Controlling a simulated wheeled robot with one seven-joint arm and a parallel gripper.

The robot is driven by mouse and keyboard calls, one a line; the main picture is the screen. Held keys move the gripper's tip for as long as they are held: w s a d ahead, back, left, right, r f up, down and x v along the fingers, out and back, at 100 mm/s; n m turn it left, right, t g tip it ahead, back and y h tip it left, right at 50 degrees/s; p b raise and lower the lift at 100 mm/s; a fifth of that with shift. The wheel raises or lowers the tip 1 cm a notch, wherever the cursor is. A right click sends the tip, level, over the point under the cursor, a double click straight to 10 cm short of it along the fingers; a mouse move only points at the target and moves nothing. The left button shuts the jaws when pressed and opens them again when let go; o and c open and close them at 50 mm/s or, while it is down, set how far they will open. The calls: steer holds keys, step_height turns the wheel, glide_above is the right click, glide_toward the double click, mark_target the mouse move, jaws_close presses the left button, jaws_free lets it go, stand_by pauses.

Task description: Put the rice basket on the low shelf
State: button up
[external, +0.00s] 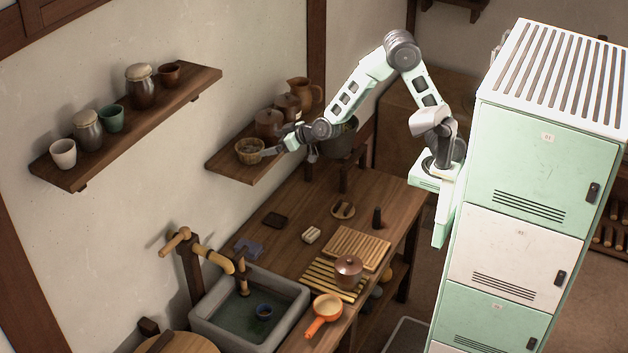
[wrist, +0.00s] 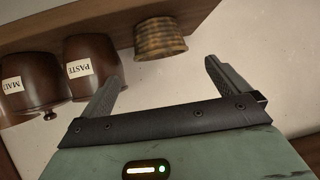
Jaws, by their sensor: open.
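The small round woven basket (external: 249,151) stands at the near end of the right-hand wall shelf (external: 226,164), which hangs lower than the left one. Its contents cannot be made out. My gripper (external: 269,152) is open beside the basket, on its right in the external view. In the wrist view the basket (wrist: 160,38) shows tan and ringed against the shelf board (wrist: 95,25), beyond and between my gripper's two spread fingertips (wrist: 162,72). Nothing is between the fingers, and they look apart from the basket.
Brown lidded jars (external: 268,124) with labels and a clay jug (external: 303,95) stand along the same shelf. The left shelf (external: 185,88) holds cups and jars. Below are a worktable (external: 290,215) with small items and a stone sink (external: 208,325). A locker (external: 530,160) stands right.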

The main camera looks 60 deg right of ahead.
steer(key=s+a+f+n+g+y, duration=0.15)
steer(key=s+g, duration=0.25)
steer(key=s, duration=0.5)
steer(key=s+a+f+n+g+y, duration=0.1)
steer(key=s+a+n+g+y, duration=0.15)
steer(key=s, duration=0.65)
steer(key=s+d+n+g+h, duration=0.1)
steer(key=s+d+g+h, duration=0.1)
steer(key=s+d, duration=0.2)
steer(key=s+d+f+n+g+h, duration=0.1)
steer(key=s+d, duration=0.4)
steer(key=s, duration=0.6)
steer(key=g+h, duration=0.1)
steer(key=g, duration=0.1)
steer(key=shift+s+d+f+g+h, duration=0.2)
steer(key=shift+s+d+g+h, duration=0.1)
steer(key=shift+g+h, duration=0.1)
